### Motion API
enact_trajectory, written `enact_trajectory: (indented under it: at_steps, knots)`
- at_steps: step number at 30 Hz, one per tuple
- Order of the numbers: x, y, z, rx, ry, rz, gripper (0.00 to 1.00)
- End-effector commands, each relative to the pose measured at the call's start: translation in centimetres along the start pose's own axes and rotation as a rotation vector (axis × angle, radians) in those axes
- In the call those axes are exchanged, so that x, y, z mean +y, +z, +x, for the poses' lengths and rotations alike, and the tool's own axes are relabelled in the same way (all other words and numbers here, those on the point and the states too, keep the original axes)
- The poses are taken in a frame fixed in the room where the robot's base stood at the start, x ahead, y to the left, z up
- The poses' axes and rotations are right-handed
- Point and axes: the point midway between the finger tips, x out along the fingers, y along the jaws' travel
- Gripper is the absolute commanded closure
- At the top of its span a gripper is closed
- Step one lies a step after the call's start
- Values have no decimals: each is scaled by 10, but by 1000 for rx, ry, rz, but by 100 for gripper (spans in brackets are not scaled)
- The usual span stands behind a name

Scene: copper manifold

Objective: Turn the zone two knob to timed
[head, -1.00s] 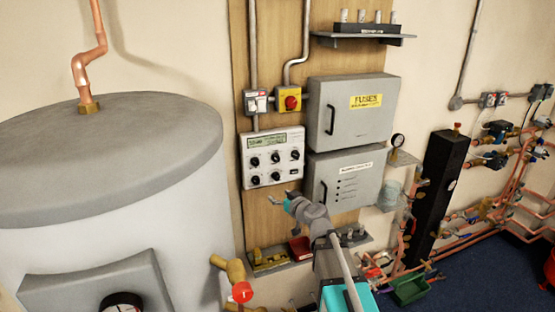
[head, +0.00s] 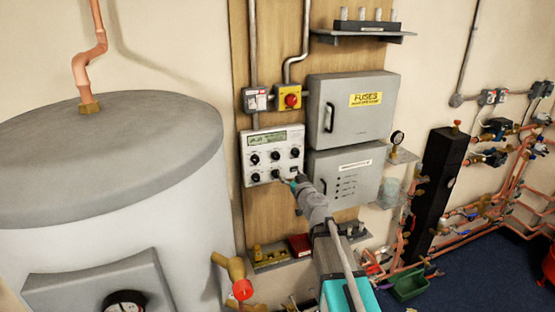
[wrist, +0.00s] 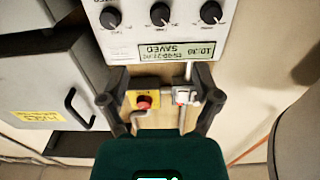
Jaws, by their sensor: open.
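The white control panel (head: 247,151) is on the wooden board, with a display (head: 267,141) above two rows of black knobs. The wrist view shows it inverted, with the display (wrist: 177,50) appearing to read "SAVED" and three black knobs (wrist: 160,14) with pale pointer marks. I cannot read which knob is zone two or its setting. My gripper (head: 287,181) is at the panel's lower right, in front of the lower knobs. In the wrist view my gripper (wrist: 160,82) is open and empty, its two dark fingers spread apart. It overlaps part of the lower row in the head view.
A grey fuse box (head: 345,110) and a second grey box (head: 343,172) stand right of the panel. A red-and-yellow switch (head: 290,98) and a grey switch (head: 254,101) are above. A shelf (head: 275,264) lies below, and a large tank (head: 110,150) is left.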

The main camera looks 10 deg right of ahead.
Motion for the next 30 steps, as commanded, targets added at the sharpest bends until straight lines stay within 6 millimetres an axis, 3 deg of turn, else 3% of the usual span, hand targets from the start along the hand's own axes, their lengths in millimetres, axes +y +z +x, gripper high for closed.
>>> enact_trajectory:
  at_steps: [8,24,30]
  knots:
    - [1,0,29,0,0,0,19]
    - [1,0,110,0,0,0,19]
    - [0,0,128,0,-1,0,19]
